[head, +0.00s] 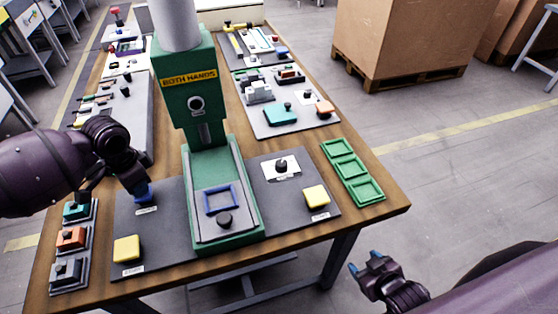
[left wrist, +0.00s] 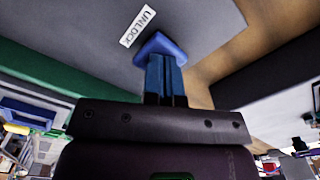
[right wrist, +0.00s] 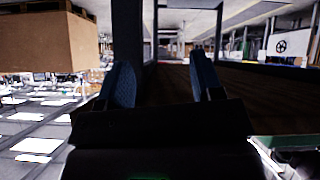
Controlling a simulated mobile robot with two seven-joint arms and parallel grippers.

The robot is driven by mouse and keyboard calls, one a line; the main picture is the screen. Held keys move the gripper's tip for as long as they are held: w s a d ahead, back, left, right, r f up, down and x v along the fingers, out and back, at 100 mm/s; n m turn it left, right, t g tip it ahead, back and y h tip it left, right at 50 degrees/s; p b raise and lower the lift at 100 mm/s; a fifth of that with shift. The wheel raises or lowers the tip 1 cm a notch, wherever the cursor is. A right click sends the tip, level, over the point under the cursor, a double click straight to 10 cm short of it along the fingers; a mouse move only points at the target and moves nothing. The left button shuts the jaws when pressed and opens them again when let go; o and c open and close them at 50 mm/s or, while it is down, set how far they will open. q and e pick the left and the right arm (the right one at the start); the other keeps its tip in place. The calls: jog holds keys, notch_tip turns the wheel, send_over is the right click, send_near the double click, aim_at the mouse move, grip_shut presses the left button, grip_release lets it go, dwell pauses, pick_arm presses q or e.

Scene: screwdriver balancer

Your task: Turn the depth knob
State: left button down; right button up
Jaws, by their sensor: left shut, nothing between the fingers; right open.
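A black knob (head: 281,166) stands on a white plate on the right grey panel of the green press (head: 228,236). Another black knob (head: 224,219) sits at the front of the press bed, before a blue square frame (head: 221,199). No readable label tells which is the depth knob. My left gripper (head: 141,188) is shut and empty, its fingertips at the blue button (head: 147,197) on the left panel. In the left wrist view the fingers touch or nearly touch this button (left wrist: 160,46), beside an UNLOCK label. My right gripper (head: 364,264) is open and empty, right of the table, away from both knobs.
Yellow buttons (head: 127,249) (head: 316,196) sit on the left and right panels. Green trays (head: 352,170) lie at the table's right edge, and small coloured blocks in holders (head: 70,238) at its left. The press column rises mid-table. Open floor lies to the right.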

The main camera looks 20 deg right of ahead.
jog(key=w+d+n+g+h, duration=0.15)
jog(key=w+d, duration=0.25)
jog(key=d, duration=0.8)
jog(key=w+d+n+g+h, duration=0.15)
jog(key=w+d, duration=0.25)
jog(key=d, duration=0.9)
jog(key=w+a+r+m+t, duration=0.1)
jog(key=w+a+r+m, duration=0.1)
jog(key=w+r, duration=0.6)
jog(key=w+a+r+m+t, duration=0.1)
jog(key=w+r, duration=0.5)
jog(key=w, duration=0.4)
jog(key=w+a+r+m+y, duration=0.2)
jog(key=w+a+r, duration=0.5)
jog(key=w+r, duration=0.45)
jog(key=n+g, duration=0.2)
jog(key=g, duration=0.7)
send_near(281, 163)
jog(key=shift+y, duration=0.3)
jog(key=f, duration=0.6)
jog(key=d+f, duration=0.1)
jog(key=f, duration=0.2)
jog(key=shift+w+f, duration=0.15)
